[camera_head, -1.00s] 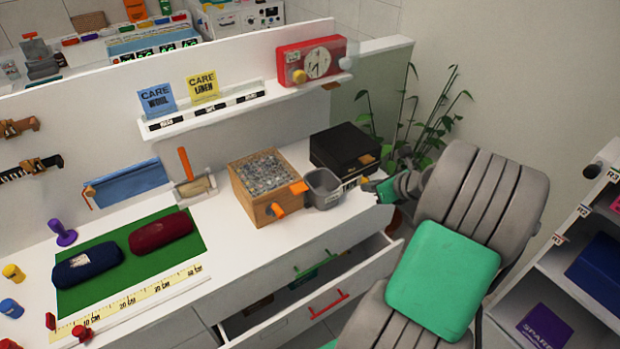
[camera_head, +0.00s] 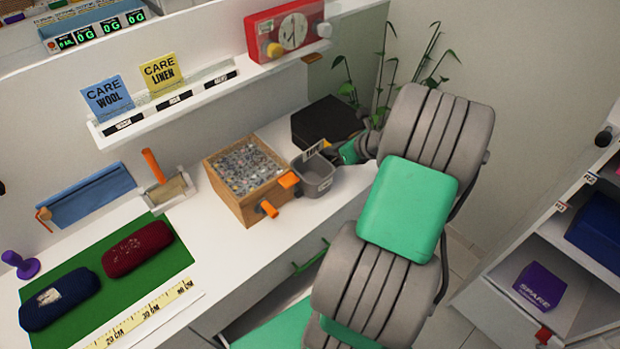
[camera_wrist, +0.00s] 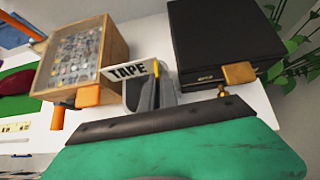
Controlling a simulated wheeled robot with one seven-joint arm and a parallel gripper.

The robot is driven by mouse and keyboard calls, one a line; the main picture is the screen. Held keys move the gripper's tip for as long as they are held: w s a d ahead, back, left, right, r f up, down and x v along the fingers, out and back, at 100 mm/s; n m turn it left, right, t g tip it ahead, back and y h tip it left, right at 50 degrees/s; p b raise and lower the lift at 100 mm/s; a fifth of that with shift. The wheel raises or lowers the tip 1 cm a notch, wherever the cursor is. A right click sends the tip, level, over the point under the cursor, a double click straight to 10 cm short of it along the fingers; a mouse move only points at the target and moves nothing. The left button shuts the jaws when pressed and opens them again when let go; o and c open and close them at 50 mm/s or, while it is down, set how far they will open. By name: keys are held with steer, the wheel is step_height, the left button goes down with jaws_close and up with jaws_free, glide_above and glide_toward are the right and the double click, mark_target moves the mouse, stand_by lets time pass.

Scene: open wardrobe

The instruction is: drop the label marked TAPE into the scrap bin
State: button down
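The white label marked TAPE (camera_head: 313,149) is at the tip of my gripper (camera_head: 329,152), which looks shut on its right end. In the head view the label overlaps the back rim of the small grey scrap bin (camera_head: 317,178). The label also shows in the wrist view (camera_wrist: 128,71), tilted, with its lettering facing the camera. It appears to be above the bin, apart from the counter. Grey shapes behind the label partly hide the bin in the wrist view, and the exact finger contact is hard to see.
A wooden box with a clear top (camera_head: 243,172) and orange handles stands left of the bin. A black box (camera_head: 325,122) is behind it. A shelf (camera_head: 165,108) with CARE cards and a red timer (camera_head: 285,30) is above. A drawer below is open.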

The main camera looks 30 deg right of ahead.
steer(key=shift+f+b, duration=0.5)
steer(key=shift+f, duration=0.3)
steer(key=c, duration=2.1)
jaws_free()
steer(key=o, duration=0.5)
steer(key=shift+o, duration=0.2)
steer(key=v, duration=0.8)
steer(key=shift+b, duration=0.45)
